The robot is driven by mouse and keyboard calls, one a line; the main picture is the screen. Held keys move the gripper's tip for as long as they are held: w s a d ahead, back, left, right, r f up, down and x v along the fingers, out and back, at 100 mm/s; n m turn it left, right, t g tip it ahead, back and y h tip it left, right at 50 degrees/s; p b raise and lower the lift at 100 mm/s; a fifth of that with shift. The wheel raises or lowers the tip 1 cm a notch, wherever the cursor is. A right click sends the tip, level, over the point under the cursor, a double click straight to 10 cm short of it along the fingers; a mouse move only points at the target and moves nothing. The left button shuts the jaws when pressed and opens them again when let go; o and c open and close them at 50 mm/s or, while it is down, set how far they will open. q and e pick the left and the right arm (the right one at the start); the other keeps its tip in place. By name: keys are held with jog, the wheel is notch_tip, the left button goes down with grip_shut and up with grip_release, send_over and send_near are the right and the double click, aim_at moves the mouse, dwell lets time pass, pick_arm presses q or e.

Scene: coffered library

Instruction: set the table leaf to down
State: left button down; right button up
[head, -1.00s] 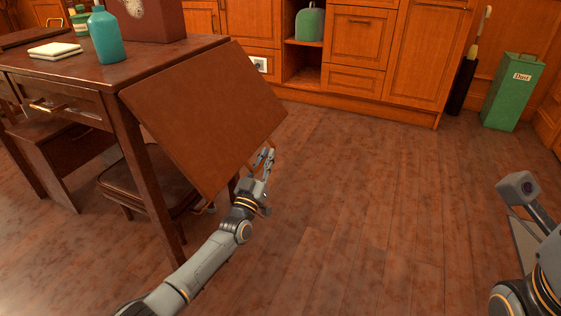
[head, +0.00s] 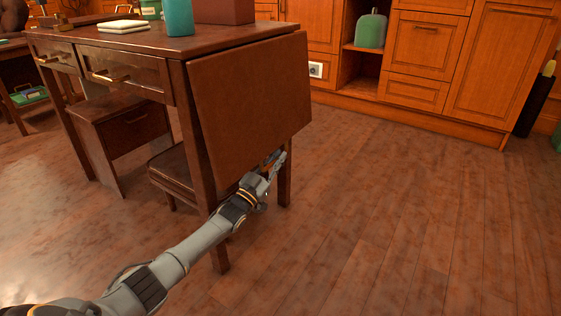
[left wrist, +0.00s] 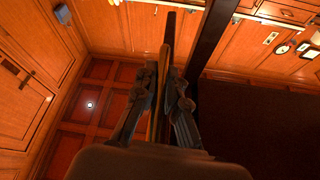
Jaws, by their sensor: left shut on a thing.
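The table leaf (head: 250,95) is a dark brown panel at the right end of the wooden table (head: 140,38). It hangs steeply down from the table top, close to upright. My left gripper (head: 275,163) is at the leaf's lower edge, near its far corner, shut on that edge. In the left wrist view the fingers (left wrist: 160,100) close on a thin brown strip, the leaf seen edge-on. The leaf hides part of the table legs and the space behind it. My right gripper is not in view.
A teal bottle (head: 179,17), a pale stack (head: 124,26) and a dark red box (head: 224,10) stand on the table. A stool (head: 172,170) is beneath. Cabinets (head: 414,60) line the back. The floor to the right is clear.

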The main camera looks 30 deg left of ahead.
pick_arm(q)
jog(key=shift+a+f, duration=0.2)
jog(key=c, duration=1.4)
grip_release()
jog(key=v, duration=1.2)
jog(key=shift+s+d+r, duration=0.1)
